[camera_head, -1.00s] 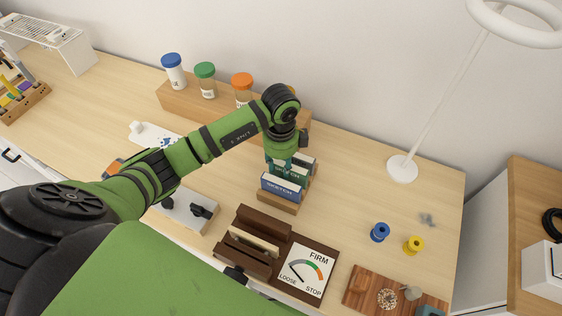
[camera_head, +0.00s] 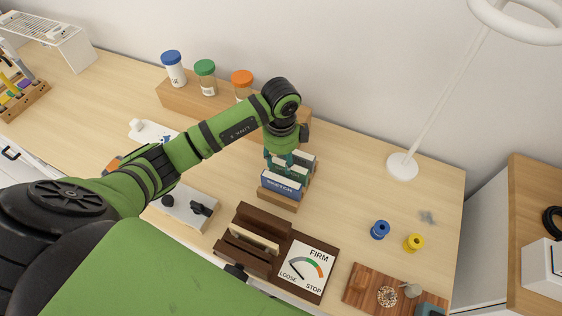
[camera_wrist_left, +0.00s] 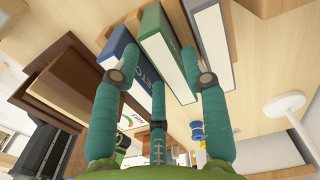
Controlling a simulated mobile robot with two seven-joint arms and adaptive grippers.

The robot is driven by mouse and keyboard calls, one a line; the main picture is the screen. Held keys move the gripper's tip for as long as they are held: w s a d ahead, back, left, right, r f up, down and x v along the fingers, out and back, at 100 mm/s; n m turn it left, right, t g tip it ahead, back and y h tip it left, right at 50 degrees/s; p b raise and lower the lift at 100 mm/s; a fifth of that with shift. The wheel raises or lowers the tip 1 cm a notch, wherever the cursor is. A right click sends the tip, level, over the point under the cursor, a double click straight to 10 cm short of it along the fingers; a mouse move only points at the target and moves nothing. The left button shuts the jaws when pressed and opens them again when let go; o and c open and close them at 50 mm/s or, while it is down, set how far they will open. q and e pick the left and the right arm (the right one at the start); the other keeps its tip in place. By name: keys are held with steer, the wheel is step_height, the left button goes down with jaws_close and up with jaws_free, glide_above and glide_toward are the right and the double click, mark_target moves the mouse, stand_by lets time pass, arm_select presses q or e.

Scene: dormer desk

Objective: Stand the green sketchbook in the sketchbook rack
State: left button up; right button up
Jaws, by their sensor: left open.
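The sketchbook rack (camera_head: 277,201) is a wooden stand near the middle of the desk. A blue sketchbook (camera_head: 281,186) stands at its front. The green sketchbook (camera_wrist_left: 160,38) stands upright behind the blue one, between my spread fingers in the left wrist view. Another book (camera_wrist_left: 211,40) stands on its other side. My left gripper (camera_head: 283,163) is open above the rack, its teal fingers around the books' upper part. In the left wrist view the gripper (camera_wrist_left: 160,88) shows daylight between the fingers and the green book. Its lower edge in the rack is hidden. My right gripper is not in view.
A dark brown stand with a FIRM dial (camera_head: 308,268) is in front of the rack. A wooden jar shelf (camera_head: 220,108) is behind. Blue (camera_head: 380,230) and yellow (camera_head: 414,242) spools and a white lamp (camera_head: 403,167) stand right. Desk between rack and lamp is clear.

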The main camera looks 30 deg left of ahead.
arm_select(q)
step_height(320, 180, up, 11)
steer(key=shift+f+b, duration=0.15)
steer(key=shift+b, duration=0.3)
